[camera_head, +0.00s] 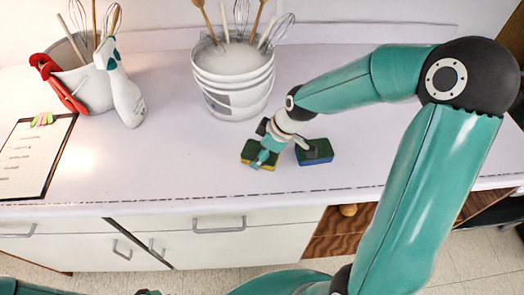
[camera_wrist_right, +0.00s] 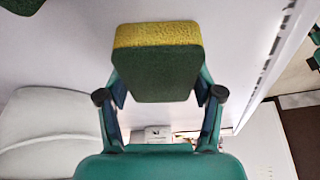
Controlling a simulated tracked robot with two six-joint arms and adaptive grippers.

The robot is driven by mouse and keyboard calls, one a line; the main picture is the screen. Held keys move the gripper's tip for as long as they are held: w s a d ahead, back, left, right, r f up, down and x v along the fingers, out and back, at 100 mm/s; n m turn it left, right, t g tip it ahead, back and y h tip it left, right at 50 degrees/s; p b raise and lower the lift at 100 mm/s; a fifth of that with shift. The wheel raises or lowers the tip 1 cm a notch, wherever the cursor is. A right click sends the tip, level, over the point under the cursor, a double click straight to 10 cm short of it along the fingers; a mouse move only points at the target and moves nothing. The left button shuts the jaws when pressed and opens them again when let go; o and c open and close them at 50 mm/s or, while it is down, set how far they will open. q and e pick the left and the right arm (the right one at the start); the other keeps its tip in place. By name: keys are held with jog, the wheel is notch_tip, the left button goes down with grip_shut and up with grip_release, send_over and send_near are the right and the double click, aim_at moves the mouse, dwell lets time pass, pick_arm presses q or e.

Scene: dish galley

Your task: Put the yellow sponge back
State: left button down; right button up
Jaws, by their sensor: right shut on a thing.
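The yellow sponge, with a dark green scouring face, is between the fingers of my right gripper (camera_head: 272,150). It shows in the head view (camera_head: 248,155) partly hidden by the fingers, and in the wrist view (camera_wrist_right: 157,70). In the wrist view the right gripper (camera_wrist_right: 160,92) has one finger on each side of it and is shut on it. I cannot tell whether the sponge touches the counter. My left gripper is not in view.
A blue sponge with a green top (camera_head: 314,152) lies close to the right. A white bucket (camera_head: 232,85) with utensils stands behind. A spray bottle (camera_head: 125,95), a grey utensil container (camera_head: 85,80) and a clipboard (camera_head: 33,155) are at the left. The counter (camera_head: 170,150) between is clear.

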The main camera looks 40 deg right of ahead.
jog(key=o, duration=1)
jog(key=shift+f, duration=0.1)
jog(key=v, duration=1.1)
jog(key=shift+w+b, duration=0.1)
jog(key=shift+b, duration=0.25)
jog(key=shift+s+d+r, duration=0.1)
jog(key=shift+s+r, duration=0.15)
jog(key=shift+r, duration=0.3)
